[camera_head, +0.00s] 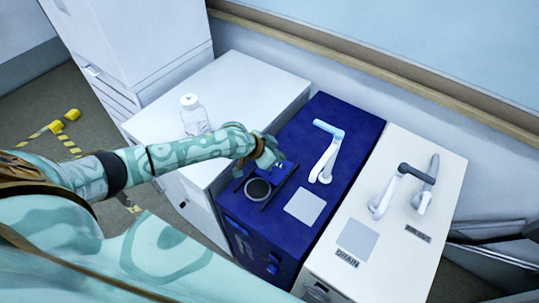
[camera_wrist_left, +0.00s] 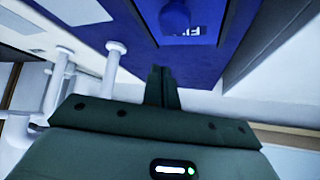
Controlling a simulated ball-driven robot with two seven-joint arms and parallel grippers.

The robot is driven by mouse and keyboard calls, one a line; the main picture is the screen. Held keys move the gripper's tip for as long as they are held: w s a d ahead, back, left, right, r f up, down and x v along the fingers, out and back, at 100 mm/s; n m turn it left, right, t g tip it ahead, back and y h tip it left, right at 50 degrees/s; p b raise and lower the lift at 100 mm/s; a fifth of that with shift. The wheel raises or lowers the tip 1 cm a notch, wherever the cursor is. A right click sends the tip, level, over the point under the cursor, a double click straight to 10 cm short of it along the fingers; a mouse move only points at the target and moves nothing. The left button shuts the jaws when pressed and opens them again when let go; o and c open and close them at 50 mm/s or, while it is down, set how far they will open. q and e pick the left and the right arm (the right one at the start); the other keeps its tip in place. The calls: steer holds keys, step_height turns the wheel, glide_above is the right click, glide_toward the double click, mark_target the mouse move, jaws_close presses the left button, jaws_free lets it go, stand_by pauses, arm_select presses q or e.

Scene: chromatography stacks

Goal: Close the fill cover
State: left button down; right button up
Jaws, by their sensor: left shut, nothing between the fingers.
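The fill cover (camera_wrist_left: 205,22) is a blue plate with a round blue knob (camera_wrist_left: 175,17) and a partly cut-off label beginning "FI", at the top of the left wrist view. In the head view the cover (camera_head: 264,171) is mostly hidden behind my left gripper (camera_head: 272,158). A round dark fill opening (camera_head: 258,189) shows uncovered in front of it, between two dark rails on the blue cabinet (camera_head: 300,150). My right gripper is not in view.
A white pipe arm (camera_head: 326,155) and a grey square plate (camera_head: 305,206) are on the blue cabinet's top. A cream cabinet (camera_head: 400,250) with a drain label and two pipe arms stands to the right.

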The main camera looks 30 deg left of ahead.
mark_target(283, 168)
arm_select(q)
steer(key=b+x, duration=0.1)
steer(key=x, duration=0.2)
steer(key=shift+f, duration=0.4)
steer(key=shift+s+a+r+p, duration=0.1)
steer(key=shift+s+a+p, duration=0.45)
steer(key=shift+s+a, duration=0.55)
steer(key=shift+s, duration=0.5)
